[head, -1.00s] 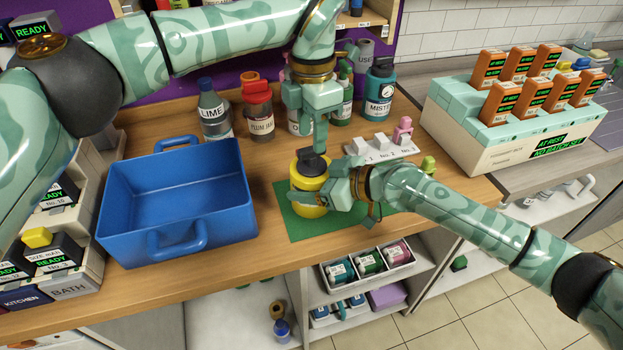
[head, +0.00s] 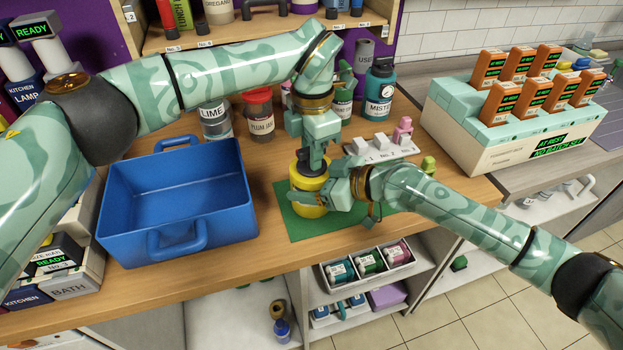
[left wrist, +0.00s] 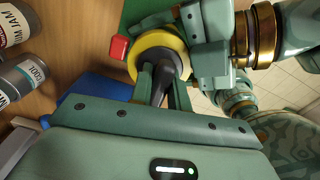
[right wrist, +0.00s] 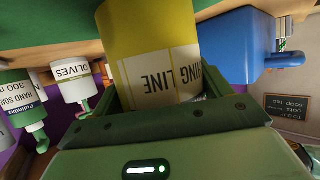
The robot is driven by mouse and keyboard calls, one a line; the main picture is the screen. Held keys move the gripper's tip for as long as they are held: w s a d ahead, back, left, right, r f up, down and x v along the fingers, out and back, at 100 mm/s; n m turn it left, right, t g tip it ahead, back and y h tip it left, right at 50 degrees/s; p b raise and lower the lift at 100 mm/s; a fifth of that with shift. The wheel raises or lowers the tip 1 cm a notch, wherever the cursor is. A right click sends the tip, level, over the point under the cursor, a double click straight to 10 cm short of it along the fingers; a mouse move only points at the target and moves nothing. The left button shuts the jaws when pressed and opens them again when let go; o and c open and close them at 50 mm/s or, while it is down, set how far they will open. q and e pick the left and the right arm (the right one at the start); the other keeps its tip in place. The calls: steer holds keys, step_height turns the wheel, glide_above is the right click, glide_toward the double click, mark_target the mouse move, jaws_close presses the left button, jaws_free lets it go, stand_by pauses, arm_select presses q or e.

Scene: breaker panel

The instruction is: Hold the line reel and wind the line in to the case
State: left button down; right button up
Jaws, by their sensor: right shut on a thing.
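The line reel is a yellow case (head: 309,207) with a black crank (head: 308,160) on top, upright on a green mat (head: 292,226). My right gripper (head: 328,190) is shut on the yellow case from the right. The right wrist view shows the case (right wrist: 150,45) between its fingers, with a white label reading "...ING LINE". My left gripper (head: 314,157) points down over the reel. In the left wrist view its fingers stand apart on either side of the black crank (left wrist: 160,82); contact is unclear. A red block (left wrist: 119,47) shows beside the case there.
An empty blue tote (head: 130,242) stands to the left. Bottles and jars, including a plum jam jar (head: 259,115), stand behind. A white numbered rack (head: 380,151) is behind right. A pale case with orange packs (head: 520,130) stands at the far right.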

arm_select(q)
steer(key=shift+f+n, duration=0.1)
steer(key=shift+n, duration=0.7)
steer(key=shift+a+n, duration=0.1)
steer(key=shift+n, duration=0.6)
steer(key=c, duration=1.3)
jaws_free()
steer(key=shift+o, duration=0.2)
steer(key=shift+r, duration=3.05)
steer(key=shift+c, duration=0.5)
